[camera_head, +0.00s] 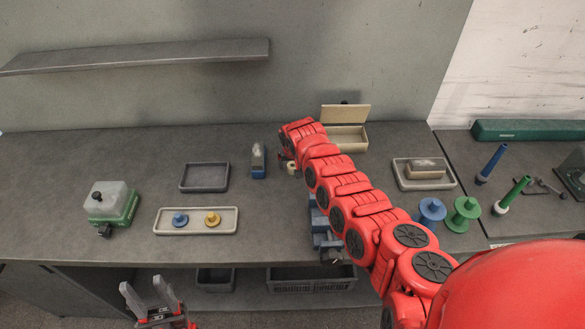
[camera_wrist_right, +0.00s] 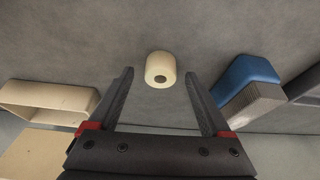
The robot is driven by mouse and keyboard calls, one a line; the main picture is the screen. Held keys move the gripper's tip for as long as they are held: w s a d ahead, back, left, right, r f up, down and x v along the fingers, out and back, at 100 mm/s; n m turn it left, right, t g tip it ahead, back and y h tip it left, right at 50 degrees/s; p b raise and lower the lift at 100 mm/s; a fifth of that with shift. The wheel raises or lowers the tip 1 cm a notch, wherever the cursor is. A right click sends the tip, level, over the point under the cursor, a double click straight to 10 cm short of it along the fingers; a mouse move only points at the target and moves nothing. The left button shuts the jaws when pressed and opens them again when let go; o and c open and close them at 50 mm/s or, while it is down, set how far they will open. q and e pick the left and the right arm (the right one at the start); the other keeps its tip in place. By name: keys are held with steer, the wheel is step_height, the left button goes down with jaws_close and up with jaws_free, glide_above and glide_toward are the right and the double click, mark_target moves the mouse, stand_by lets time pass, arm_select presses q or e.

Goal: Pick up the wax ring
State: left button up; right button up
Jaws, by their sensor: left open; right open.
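The wax ring (camera_wrist_right: 161,67) is a small cream ring with a dark hole, on the grey worktop. In the head view the wax ring (camera_head: 292,168) shows small beside the end of my right arm. My right gripper (camera_wrist_right: 158,76) is open and empty. Its fingertips lie on either side of the ring in the wrist picture, and I cannot tell how far above the worktop they are. In the head view my right gripper (camera_head: 286,160) is mostly hidden by its red arm. My left gripper (camera_head: 150,290) is open and empty, low in front of the bench.
A blue and grey block (camera_head: 258,161) stands left of the ring; the wrist view shows it at right (camera_wrist_right: 246,86). An open beige box (camera_head: 346,137) stands behind right. An empty dark tray (camera_head: 205,177) and a tray with two spools (camera_head: 197,229) are farther left.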

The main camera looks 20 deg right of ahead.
jaws_close()
stand_by(0.3)
steer(key=shift+r, duration=0.15)
